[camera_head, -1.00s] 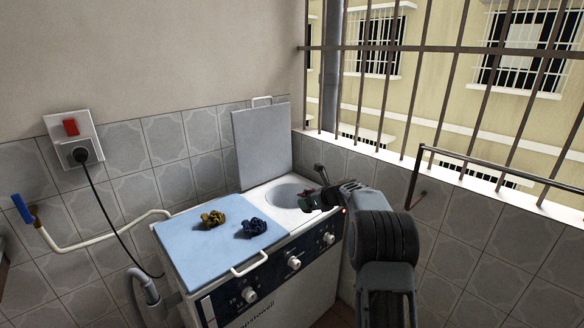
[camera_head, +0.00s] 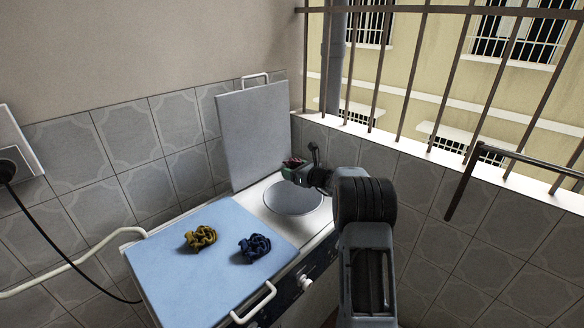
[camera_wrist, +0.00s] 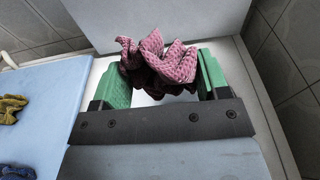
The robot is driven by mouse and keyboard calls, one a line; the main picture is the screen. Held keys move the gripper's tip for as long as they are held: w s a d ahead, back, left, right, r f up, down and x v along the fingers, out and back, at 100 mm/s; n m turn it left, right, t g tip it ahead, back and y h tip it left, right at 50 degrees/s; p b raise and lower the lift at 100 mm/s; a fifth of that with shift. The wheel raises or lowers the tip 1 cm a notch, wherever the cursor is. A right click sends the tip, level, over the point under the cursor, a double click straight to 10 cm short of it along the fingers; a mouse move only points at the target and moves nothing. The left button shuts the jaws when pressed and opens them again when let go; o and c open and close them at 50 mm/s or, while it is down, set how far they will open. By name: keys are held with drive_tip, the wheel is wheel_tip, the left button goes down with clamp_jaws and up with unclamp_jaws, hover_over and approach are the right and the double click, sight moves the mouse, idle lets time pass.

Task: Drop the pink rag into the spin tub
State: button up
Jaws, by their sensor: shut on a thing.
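The pink rag (camera_wrist: 160,60) is crumpled between the green fingers of my gripper (camera_wrist: 163,80) in the wrist view. My gripper is shut on it. In the head view my gripper (camera_head: 291,174) reaches in from the right, and a little of the rag (camera_head: 293,161) shows dark reddish at its tip. The spin tub (camera_head: 292,200) is a round opening in the white machine top, its raised lid behind it. The gripper appears over the back part of the tub; its exact height is hard to tell. In the wrist view the gripper and rag hide much of what lies below.
A yellow rag (camera_head: 201,238) and a dark blue rag (camera_head: 254,247) lie on the closed light-blue lid (camera_head: 190,275) left of the tub. The raised grey lid (camera_head: 254,135) stands upright behind the tub. A tiled wall and barred window are on the right.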

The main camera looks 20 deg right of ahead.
wheel_tip(320, 180, down, 9)
drive_tip(key=b, duration=0.5)
drive_tip(key=shift+f, duration=0.2)
drive_tip(key=o, duration=1)
drive_tip(key=shift+r, duration=0.1)
drive_tip(key=shift+r+p, duration=1.95)
drive_tip(key=shift+r, duration=1.45)
